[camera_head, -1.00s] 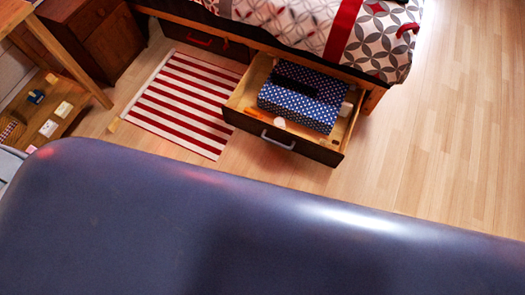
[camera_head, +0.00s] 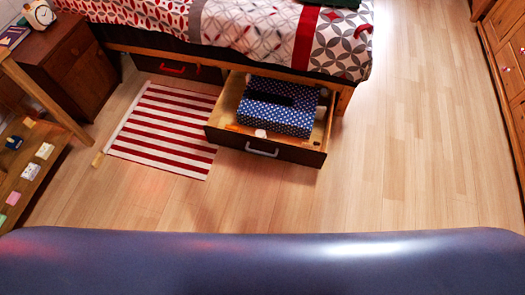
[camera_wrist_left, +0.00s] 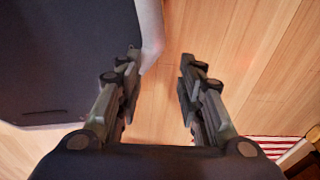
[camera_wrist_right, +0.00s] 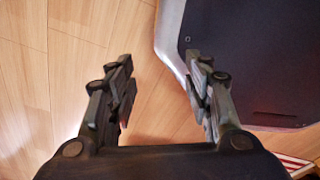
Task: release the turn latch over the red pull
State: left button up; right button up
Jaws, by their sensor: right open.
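The red pull (camera_head: 172,69) is on the front of a closed dark drawer (camera_head: 200,75) under the bed, at the upper left in the head view. The turn latch over it is too small to make out. My left gripper (camera_wrist_left: 160,75) is open and empty above the wood floor in the left wrist view. My right gripper (camera_wrist_right: 160,78) is open and empty above the floor in the right wrist view. Neither gripper shows in the head view, so both are away from the red pull.
An open drawer with a grey handle (camera_head: 262,152) juts out right of the closed one, holding a blue patterned box (camera_head: 277,105). A striped rug (camera_head: 165,130) lies before the red pull. A nightstand (camera_head: 70,65) stands left. The floor at right (camera_head: 410,130) is clear.

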aim_at(199, 70)
jog(key=i+j+z, duration=0.1)
jog(key=i+j, duration=0.15)
jog(key=i+j+z, duration=0.25)
jog(key=i+j, duration=0.2)
jog(key=j, duration=0.2)
jog(key=i+j+z, duration=0.15)
jog(key=j, duration=0.2)
jog(key=i+j+z, duration=0.1)
jog(key=j, duration=0.25)
jog(key=i+j+z, duration=0.1)
jog(key=i+j, duration=0.2)
jog(key=i+j+z, duration=0.15)
jog(key=j, duration=0.3)
jog(key=i+j+z, duration=0.1)
jog(key=j, duration=0.3)
